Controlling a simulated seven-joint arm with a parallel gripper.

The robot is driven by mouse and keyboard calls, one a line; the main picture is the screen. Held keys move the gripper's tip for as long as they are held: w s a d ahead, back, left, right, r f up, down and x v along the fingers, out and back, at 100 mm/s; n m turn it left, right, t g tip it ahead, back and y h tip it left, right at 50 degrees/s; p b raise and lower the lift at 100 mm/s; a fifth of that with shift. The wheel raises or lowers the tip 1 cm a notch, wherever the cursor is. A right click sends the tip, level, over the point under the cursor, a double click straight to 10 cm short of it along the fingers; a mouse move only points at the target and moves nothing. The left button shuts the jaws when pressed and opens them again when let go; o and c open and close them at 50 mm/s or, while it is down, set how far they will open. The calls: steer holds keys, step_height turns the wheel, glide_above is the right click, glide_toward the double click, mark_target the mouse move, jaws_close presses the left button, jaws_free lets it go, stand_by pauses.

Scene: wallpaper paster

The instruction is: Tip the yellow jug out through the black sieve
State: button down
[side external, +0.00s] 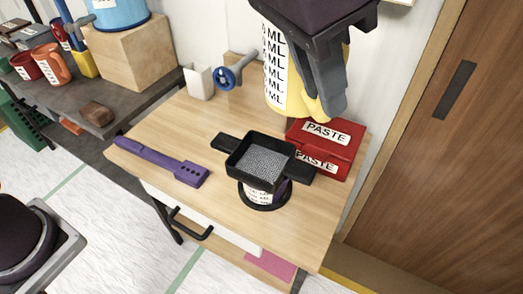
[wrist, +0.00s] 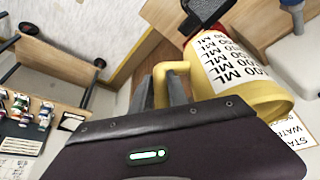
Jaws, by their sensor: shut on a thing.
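The yellow jug (side external: 292,98), with a white ML scale label, hangs in the air above the back of the wooden table. My gripper (side external: 328,100) is shut on its handle; the handle also shows between the fingers in the wrist view (wrist: 172,72). The jug looks roughly upright in the side view, and its contents are hidden. The black sieve (side external: 262,160), square with grey mesh and two side tabs, rests level over a labelled round container (side external: 263,194). The jug is above and behind the sieve, apart from it. Part of the sieve shows at the top of the wrist view (wrist: 207,12).
A red PASTE box (side external: 325,148) stands close right of the sieve. A purple tool (side external: 162,160) lies left. A white cup (side external: 199,82) and a blue-wheeled item (side external: 228,78) stand at the back. A grey side bench holds mugs and a wooden block (side external: 130,55).

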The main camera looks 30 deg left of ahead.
steer(key=s+d, duration=0.4)
steer(key=s, duration=0.2)
step_height(320, 180, down, 25)
steer(key=shift+w+f+n, duration=0.2)
steer(key=shift+w+n, duration=0.15)
steer(key=shift+n, duration=0.05)
steer(key=shift+s+a+r+g, duration=0.1)
steer(key=shift+r+g, duration=0.2)
steer(key=shift+w+a+r, duration=0.1)
steer(key=shift+w+r, duration=0.2)
steer(key=shift+r, duration=0.05)
steer(key=shift+w+a+r+n+g+h, duration=0.15)
steer(key=shift+r+g+h, duration=0.05)
steer(key=shift+r+h, duration=0.15)
steer(key=shift+w+a+r+n+g+h, duration=0.1)
steer(key=shift+r+n+g+h, duration=0.05)
steer(key=shift+r+g+h, duration=0.15)
steer(key=shift+w+a+r+g+h, duration=0.2)
steer(key=shift+w+a+r+h, duration=0.1)
steer(key=shift+r, duration=0.2)
steer(key=shift+w+a+r+g+h, duration=0.15)
steer(key=shift+r+g+h, duration=0.1)
steer(key=shift+r, duration=0.2)
steer(key=shift+w+a+r+g+h, duration=0.3)
steer(key=shift+a+r+g, duration=0.05)
